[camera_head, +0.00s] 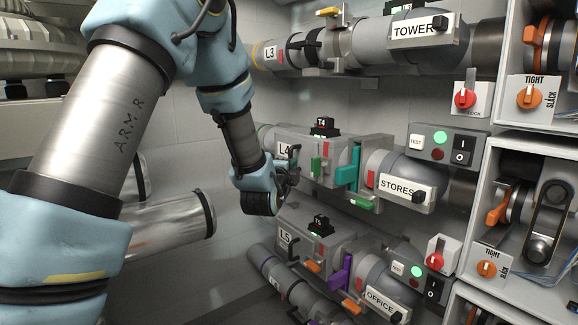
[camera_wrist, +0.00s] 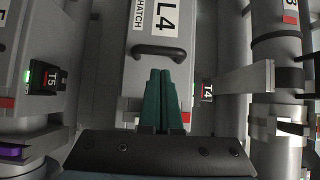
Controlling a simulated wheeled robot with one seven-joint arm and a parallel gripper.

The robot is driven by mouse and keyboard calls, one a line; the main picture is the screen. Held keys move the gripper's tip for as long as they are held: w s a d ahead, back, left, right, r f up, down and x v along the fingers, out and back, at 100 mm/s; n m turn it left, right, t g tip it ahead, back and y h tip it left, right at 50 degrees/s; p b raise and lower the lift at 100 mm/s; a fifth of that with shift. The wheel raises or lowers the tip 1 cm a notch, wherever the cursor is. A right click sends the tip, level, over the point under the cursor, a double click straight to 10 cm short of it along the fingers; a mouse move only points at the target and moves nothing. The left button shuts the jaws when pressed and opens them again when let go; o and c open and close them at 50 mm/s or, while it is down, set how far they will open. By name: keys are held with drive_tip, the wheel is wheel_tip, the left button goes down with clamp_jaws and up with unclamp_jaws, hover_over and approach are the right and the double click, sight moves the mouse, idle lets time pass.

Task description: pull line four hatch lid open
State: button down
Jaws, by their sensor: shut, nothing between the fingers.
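The line four hatch lid is a grey panel labelled L4 HATCH (camera_wrist: 135,60) in the wrist view. It carries a black bow handle (camera_wrist: 160,51). In the head view the L4 label (camera_head: 284,149) sits on the grey box left of the STORES pipe, partly behind my wrist. My gripper (camera_wrist: 160,72) has its dark teal fingers together, with the tips just below the handle in the wrist view. Nothing shows between them. I cannot tell whether they touch the handle or lid. In the head view my gripper (camera_head: 287,176) is beside the L4 box. The lid looks closed.
A T4 block (camera_head: 324,126) stands on the L4 box, and a teal lever (camera_head: 354,166) is to its right. The L5 unit (camera_head: 286,238) is below and the L3 pipe (camera_head: 270,55) above. A grey cylinder (camera_head: 170,225) lies left of my wrist.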

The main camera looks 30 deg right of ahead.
sight(300, 157)
drive_tip(key=shift+p+x, duration=0.4)
drive_tip(key=shift+x, duration=1.75)
drive_tip(key=shift+a, duration=0.15)
